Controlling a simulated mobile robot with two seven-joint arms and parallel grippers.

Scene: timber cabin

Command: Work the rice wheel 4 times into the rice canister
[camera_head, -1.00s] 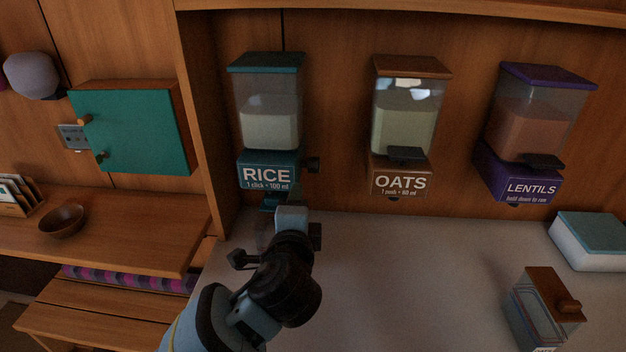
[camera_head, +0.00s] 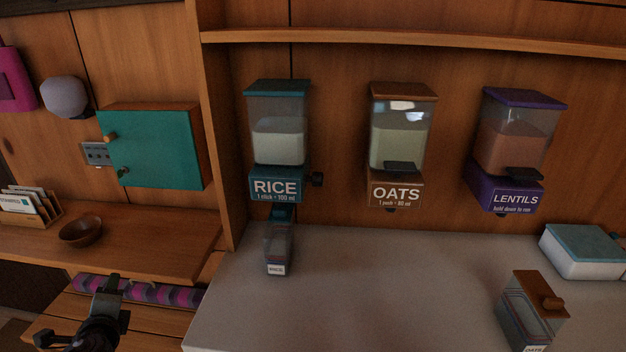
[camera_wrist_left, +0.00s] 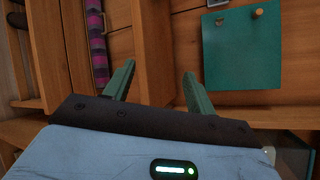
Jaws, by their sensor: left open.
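The rice dispenser (camera_head: 277,138) hangs on the back wall, with a teal lid, a clear hopper part full of white rice and a RICE label. Its dark wheel (camera_head: 318,179) sticks out on the right side of the base. The rice canister (camera_head: 278,246), clear with a small label, stands on the counter under the dispenser; its contents are unclear. My left gripper (camera_head: 112,287) is at the lower left, away from both, over the bench. In the left wrist view its two green fingers (camera_wrist_left: 158,85) are apart with nothing between them. My right gripper is not in view.
The oats dispenser (camera_head: 398,135) and lentils dispenser (camera_head: 514,145) hang to the right. An oats canister (camera_head: 530,312) and a teal-lidded box (camera_head: 582,252) stand on the right of the counter (camera_head: 390,290). A bowl (camera_head: 81,232) and a teal cabinet (camera_head: 155,150) are left. The counter's middle is clear.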

